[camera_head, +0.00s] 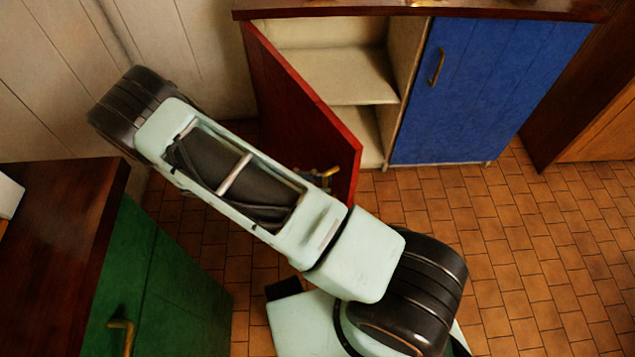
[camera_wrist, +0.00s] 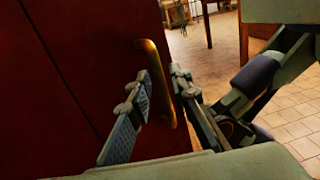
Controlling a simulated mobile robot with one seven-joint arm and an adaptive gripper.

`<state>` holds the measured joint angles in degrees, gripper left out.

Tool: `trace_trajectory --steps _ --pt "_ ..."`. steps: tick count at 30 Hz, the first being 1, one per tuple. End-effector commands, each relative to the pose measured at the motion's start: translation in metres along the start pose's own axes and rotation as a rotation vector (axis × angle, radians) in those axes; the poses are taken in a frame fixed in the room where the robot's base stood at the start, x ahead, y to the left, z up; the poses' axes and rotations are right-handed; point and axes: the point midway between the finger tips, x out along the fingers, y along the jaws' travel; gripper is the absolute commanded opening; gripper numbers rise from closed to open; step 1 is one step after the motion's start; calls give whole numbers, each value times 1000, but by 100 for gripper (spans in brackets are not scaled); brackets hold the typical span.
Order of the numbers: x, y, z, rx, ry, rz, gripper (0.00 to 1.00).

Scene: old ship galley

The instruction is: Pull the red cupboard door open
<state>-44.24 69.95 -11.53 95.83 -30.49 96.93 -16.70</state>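The red cupboard door (camera_head: 300,100) stands well open, swung out from its left edge, and the cupboard's pale shelves show behind it. Its brass handle (camera_head: 329,173) is near the free edge, partly hidden by my arm. In the wrist view the red door (camera_wrist: 95,50) fills the left side, with the upright brass handle (camera_wrist: 157,65) near its edge. In the head view my arm hides most of the gripper.
A blue door (camera_head: 485,85) beside the open compartment is closed. A green cupboard (camera_head: 165,290) with a dark wooden top (camera_head: 60,250) stands at the lower left, near my arm. The tiled floor (camera_head: 510,250) at the right is clear.

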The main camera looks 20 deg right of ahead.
Motion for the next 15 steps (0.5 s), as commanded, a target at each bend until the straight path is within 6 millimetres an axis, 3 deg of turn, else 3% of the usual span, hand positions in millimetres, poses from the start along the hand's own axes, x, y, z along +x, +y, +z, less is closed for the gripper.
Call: trace_trajectory --steps 10,15 --pt "0 0 2 0 -2 -1 25" --pt "0 0 18 1 -1 -1 25"
